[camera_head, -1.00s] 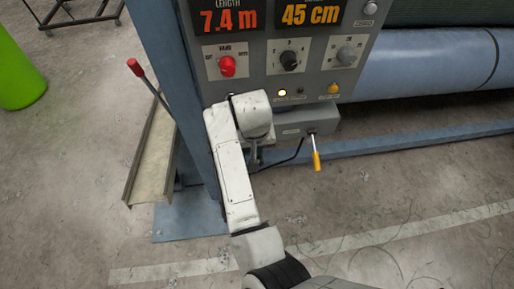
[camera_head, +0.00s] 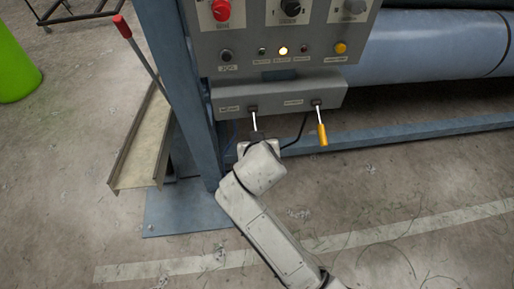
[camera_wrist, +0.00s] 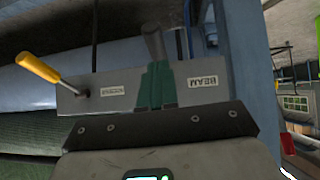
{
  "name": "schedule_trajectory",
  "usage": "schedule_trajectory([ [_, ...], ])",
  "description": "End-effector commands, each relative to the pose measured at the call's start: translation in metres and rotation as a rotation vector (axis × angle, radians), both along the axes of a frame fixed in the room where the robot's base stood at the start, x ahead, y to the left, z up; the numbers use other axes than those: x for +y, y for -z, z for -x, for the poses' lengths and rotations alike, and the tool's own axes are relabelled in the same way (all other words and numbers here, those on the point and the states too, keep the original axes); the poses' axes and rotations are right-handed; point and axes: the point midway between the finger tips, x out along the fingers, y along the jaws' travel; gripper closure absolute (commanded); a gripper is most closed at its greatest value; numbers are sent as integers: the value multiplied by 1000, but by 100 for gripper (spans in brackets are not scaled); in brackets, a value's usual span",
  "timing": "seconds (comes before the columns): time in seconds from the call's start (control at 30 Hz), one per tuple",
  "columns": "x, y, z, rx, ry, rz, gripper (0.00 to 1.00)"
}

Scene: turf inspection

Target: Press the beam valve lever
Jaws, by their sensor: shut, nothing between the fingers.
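The beam valve lever (camera_head: 253,119) hangs down from the left socket of the grey valve box (camera_head: 329,97) in the head view, its label to the left. In the wrist view the lever's dark grip (camera_wrist: 152,42) shows just beyond my fingertips, in line with them. My gripper (camera_wrist: 157,86) is shut and empty, its teal fingers together in front of the valve box. Whether the fingers touch the lever cannot be told. In the head view my wrist is just below the lever and hides the fingers.
A second lever with a yellow handle (camera_head: 322,134) hangs to the right on the same box. A control panel (camera_head: 262,39) with knobs and a lit lamp is above. A red-tipped lever (camera_head: 122,27) and a blue post (camera_head: 196,130) stand to the left. The floor in front is open.

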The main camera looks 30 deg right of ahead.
Motion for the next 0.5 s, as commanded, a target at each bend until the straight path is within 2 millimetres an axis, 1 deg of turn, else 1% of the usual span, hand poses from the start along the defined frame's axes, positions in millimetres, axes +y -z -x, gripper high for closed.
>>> schedule_trajectory([
  [0.03,-1,13,0,-23,1,9,100],
  [0.1,-1,16,0,-54,1,19,100],
  [0.3,-1,22,-1,-122,2,40,100],
  [0.5,-1,24,-1,-160,1,52,100],
])
